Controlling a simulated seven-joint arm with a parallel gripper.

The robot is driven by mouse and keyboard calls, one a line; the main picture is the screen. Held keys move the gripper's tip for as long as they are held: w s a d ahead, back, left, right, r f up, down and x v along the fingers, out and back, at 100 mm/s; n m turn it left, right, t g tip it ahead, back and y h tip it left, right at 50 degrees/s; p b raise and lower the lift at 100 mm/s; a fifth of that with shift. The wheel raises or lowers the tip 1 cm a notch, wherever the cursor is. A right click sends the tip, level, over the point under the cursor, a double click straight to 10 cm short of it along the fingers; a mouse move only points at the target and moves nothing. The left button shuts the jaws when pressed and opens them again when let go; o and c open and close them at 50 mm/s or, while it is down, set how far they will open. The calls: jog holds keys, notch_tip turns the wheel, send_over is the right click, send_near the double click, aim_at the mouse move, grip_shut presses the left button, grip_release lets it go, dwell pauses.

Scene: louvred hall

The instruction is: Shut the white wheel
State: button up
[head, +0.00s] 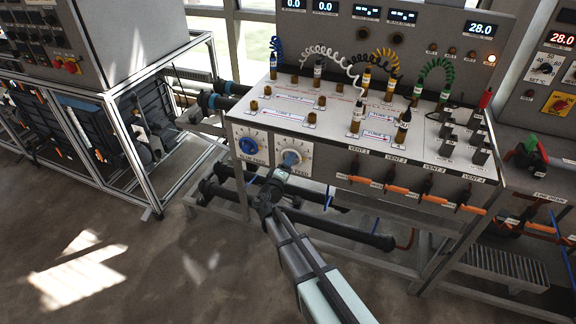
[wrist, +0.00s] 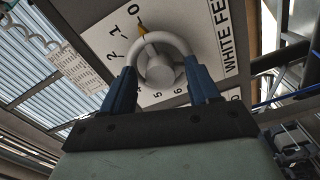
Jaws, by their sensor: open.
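The white wheel (wrist: 160,70) is a pale ring with a round hub on a white dial plate in the wrist view. Its yellow pointer (wrist: 142,30) points at or very near the 0 mark. My gripper (wrist: 162,75) is open, with one blue finger on each side of the wheel's rim. I cannot tell whether the fingers touch the rim. In the head view the white wheel (head: 291,158) is on the front panel, partly covered by my gripper (head: 284,170).
A blue wheel (head: 248,146) on its own dial is just left of the white one. Orange-handled vent valves (head: 365,181) line the bench front to the right. Dark pipes (head: 340,230) run below. The floor at front left is clear.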

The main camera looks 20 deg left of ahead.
jog(key=s, duration=1.3)
jog(key=shift+s, duration=0.4)
